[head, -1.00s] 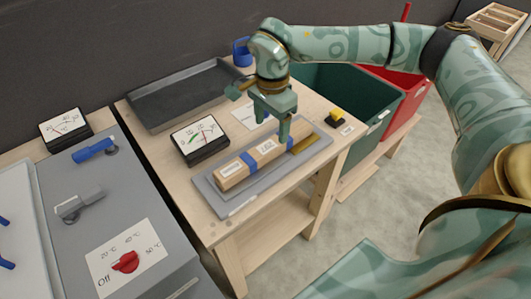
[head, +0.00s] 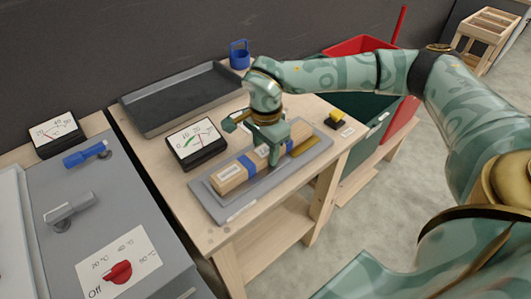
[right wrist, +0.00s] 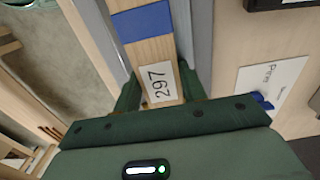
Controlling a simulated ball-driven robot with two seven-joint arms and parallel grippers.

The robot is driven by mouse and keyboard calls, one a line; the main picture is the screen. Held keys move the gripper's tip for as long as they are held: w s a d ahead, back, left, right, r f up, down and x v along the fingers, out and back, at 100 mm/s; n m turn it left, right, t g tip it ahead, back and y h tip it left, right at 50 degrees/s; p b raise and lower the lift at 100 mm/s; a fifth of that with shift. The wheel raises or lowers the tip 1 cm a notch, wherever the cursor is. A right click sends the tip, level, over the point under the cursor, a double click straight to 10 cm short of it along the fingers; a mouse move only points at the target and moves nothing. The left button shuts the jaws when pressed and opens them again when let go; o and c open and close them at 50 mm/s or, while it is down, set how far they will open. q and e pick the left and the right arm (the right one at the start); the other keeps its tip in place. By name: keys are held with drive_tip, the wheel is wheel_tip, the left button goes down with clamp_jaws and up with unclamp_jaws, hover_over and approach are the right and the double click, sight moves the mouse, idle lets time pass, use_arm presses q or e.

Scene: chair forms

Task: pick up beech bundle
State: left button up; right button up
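The beech bundle (head: 232,177) is a long pale wooden block with blue bands and white labels. It lies on a grey tray (head: 238,207) on the wooden table. My right gripper (head: 268,154) is down over its far half, one finger on each side. In the right wrist view the bundle (right wrist: 158,55) shows a blue band and a label reading 297. It runs between the green fingers of the right gripper (right wrist: 160,90), with little or no gap. The fingertips are hidden, so contact is unclear. My left gripper is not in view.
A dial meter (head: 197,143) stands close on the left, with a dark empty tray (head: 180,98) behind. A yellow-and-black button (head: 335,118) is on the right. Green (head: 372,112) and red (head: 350,46) bins stand beyond the table.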

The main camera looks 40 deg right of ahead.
drive_tip(key=shift+c, duration=0.8)
drive_tip(key=shift+r, duration=0.1)
